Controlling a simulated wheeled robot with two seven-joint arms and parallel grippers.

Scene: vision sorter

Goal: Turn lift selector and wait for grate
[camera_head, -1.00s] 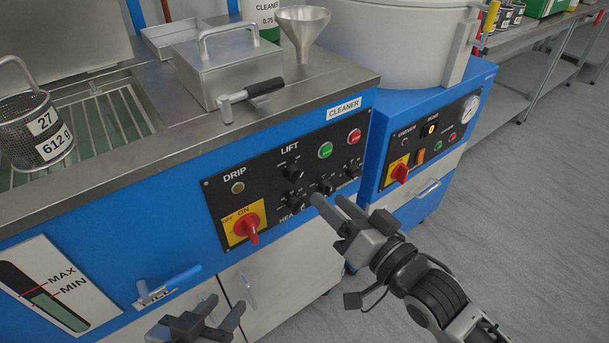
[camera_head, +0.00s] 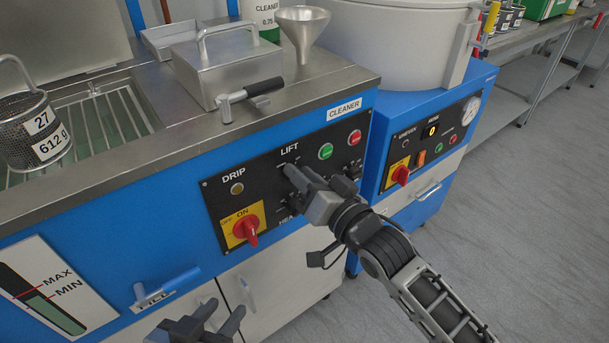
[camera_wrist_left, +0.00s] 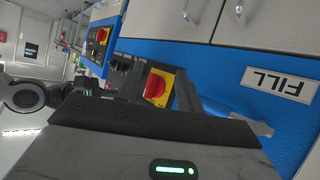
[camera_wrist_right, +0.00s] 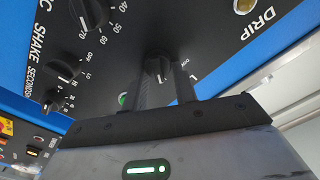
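The lift selector is a small black knob under the LIFT label (camera_head: 289,149) on the black control panel. My right gripper (camera_head: 291,172) is at it and hides most of it in the head view. In the right wrist view the knob (camera_wrist_right: 157,68) shows between the two fingertips; I cannot tell whether they grip it. The barred grate (camera_head: 98,118) lies in the steel basin at the left. A mesh basket (camera_head: 22,150) marked 27 and 612 g stands over it. My left gripper (camera_head: 222,318) is open and empty, low in front of the cabinet.
A red ON/OFF switch (camera_head: 249,229) on yellow, a green button (camera_head: 325,151) and a red button (camera_head: 355,137) share the panel. A lever handle (camera_head: 250,93) juts over the counter edge. A FILL valve handle (camera_head: 166,286) is near my left gripper.

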